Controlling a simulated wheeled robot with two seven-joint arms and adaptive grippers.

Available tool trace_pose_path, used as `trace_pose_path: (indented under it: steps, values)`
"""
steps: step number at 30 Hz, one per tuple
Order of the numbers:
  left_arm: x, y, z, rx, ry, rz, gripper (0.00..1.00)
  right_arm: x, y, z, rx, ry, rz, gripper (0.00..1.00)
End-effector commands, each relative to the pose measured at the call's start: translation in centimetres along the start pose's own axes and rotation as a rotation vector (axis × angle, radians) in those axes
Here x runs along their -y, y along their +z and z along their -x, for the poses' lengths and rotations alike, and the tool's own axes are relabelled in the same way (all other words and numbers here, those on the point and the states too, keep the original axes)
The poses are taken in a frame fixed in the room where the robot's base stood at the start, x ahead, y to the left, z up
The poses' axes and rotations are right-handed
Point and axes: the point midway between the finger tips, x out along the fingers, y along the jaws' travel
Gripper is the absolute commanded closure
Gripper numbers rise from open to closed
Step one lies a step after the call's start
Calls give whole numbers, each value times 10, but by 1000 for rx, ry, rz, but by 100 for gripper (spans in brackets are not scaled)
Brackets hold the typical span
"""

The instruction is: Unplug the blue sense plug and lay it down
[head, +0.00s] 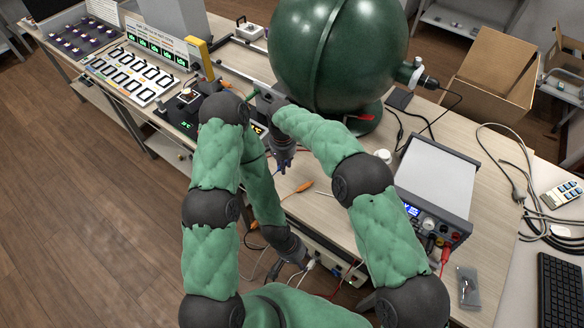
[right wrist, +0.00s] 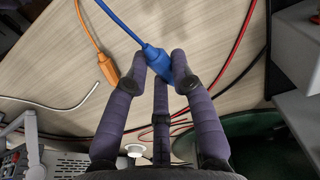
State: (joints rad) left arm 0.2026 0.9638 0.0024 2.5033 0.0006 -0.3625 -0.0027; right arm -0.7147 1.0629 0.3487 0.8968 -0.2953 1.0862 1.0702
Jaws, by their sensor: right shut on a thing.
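The blue sense plug (right wrist: 155,58) sits between the fingertips of my right gripper (right wrist: 160,68) in the right wrist view, with its blue cable running up and left. The fingers are closed on it. The tabletop lies behind the plug; I cannot tell how far below it is. In the head view my right gripper (head: 283,165) points down over the table, and the plug is too small to make out there. My left gripper (head: 297,258) hangs low at the table's front edge near some cables; its fingers are too small and dark to judge.
An orange plug (right wrist: 110,70) lies on the table left of the blue one. Red and black cables (right wrist: 238,50) run on its right. A large green sphere (head: 335,50) and a power supply (head: 435,185) flank the work area. A cardboard box (head: 495,75) stands at the back.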

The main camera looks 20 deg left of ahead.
Motion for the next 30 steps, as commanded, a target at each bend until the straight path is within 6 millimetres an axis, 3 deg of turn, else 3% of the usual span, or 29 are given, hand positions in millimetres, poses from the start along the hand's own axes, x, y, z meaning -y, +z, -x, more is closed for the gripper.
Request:
trace_pose_path:
  steps: [17, 30]
  values:
    - [0, 0, 0, 0, 0, 0, 60, 8, -1, -2, 0, 0, 1, 100]
    - [2, 0, -6, 0, 0, 0, 60, 8, -1, -16, 0, 0, 0, 100]
